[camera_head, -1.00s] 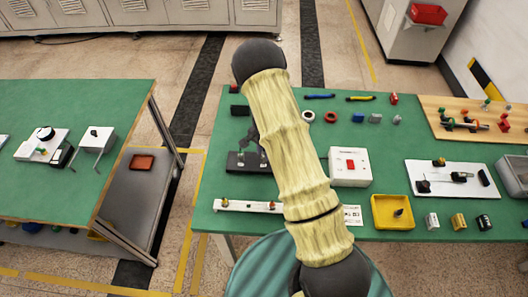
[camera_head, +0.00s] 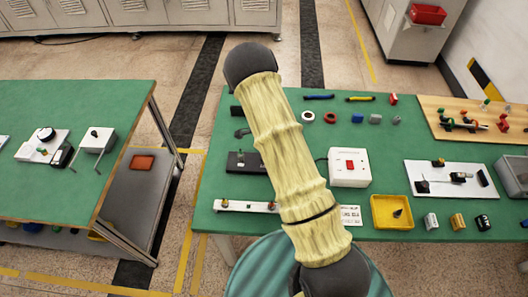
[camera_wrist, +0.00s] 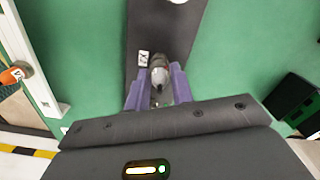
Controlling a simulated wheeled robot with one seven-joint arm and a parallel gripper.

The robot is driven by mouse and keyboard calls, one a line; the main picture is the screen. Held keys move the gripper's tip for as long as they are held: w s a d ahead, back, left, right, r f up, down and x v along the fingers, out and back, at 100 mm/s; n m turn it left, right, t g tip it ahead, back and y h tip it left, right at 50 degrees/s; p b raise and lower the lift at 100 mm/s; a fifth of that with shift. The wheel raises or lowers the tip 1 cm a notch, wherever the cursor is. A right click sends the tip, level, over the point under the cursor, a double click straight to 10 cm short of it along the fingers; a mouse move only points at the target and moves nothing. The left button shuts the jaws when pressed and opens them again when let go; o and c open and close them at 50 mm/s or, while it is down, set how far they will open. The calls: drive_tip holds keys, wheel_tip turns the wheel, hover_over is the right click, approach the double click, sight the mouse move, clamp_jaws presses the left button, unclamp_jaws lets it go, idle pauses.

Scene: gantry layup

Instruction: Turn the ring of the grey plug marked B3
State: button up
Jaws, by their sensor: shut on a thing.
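In the wrist view a grey plug (camera_wrist: 160,75) stands on a dark plate (camera_wrist: 165,35). My gripper (camera_wrist: 158,90) has its purple fingers on either side of the plug and is shut on it. A small white label (camera_wrist: 145,59) with dark marks lies beside the plug; I cannot read it surely. In the head view the dark plate (camera_head: 245,163) shows left of my arm. My arm hides my gripper and the plug there.
A white rail (camera_head: 246,206) with small fittings lies in front of the plate. A white box with a red switch (camera_head: 349,166) and a yellow tray (camera_head: 391,213) stand to the right. In the wrist view a black block (camera_wrist: 292,96) is at the right.

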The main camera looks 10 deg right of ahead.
drive_tip(key=o, duration=1)
drive_tip(key=shift+r, duration=0.1)
wheel_tip(320, 180, up, 17)
drive_tip(key=b, duration=0.2)
drive_tip(key=shift+r, duration=0.1)
